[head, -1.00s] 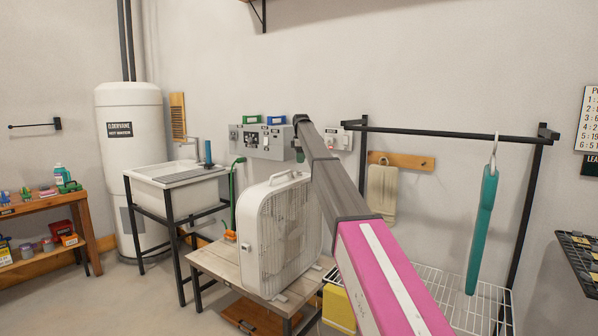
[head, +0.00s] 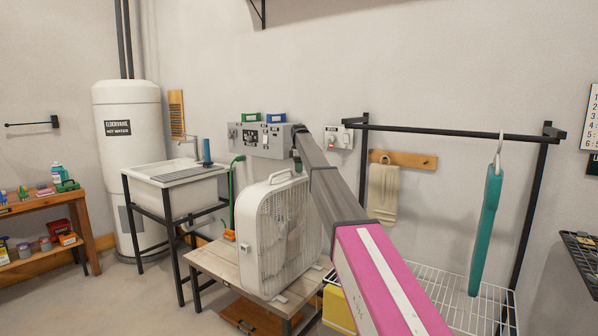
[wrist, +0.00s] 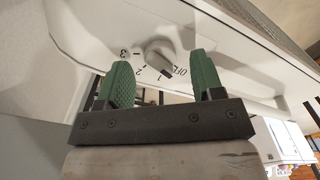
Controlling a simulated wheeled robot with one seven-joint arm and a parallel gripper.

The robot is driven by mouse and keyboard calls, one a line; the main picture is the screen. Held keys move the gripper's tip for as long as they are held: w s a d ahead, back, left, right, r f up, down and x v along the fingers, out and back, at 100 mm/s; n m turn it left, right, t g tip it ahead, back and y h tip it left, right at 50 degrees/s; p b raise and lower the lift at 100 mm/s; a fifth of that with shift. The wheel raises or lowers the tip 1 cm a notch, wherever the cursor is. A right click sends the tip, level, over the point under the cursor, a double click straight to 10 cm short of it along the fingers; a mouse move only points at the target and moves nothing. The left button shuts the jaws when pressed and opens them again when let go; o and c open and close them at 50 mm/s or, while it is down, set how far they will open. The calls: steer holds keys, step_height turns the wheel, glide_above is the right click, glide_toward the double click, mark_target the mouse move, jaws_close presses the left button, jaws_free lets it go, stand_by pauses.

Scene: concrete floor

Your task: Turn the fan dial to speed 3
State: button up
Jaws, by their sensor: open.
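The white box fan (head: 277,235) stands upright on a low wooden table, its handle on top. In the wrist view its white top panel carries the fan dial (wrist: 160,56), a round light knob with a raised grip. The printed marks 3, 2, 1 and OFF curve around the dial's near side. The grip's lower end lies near 1 and OFF; which end is the pointer is unclear. My gripper (wrist: 159,63) is open and empty, its two green fingers either side of the dial in the picture. Contact cannot be told. In the head view my arm mostly hides the gripper.
The low wooden table (head: 205,262) holds the fan. A utility sink (head: 180,188) stands to the left. A grey wall panel (head: 262,138) is behind. A black rack (head: 445,132) with a hanging teal item (head: 486,230) stands to the right.

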steer(key=shift+f, duration=0.65)
steer(key=c, duration=0.9)
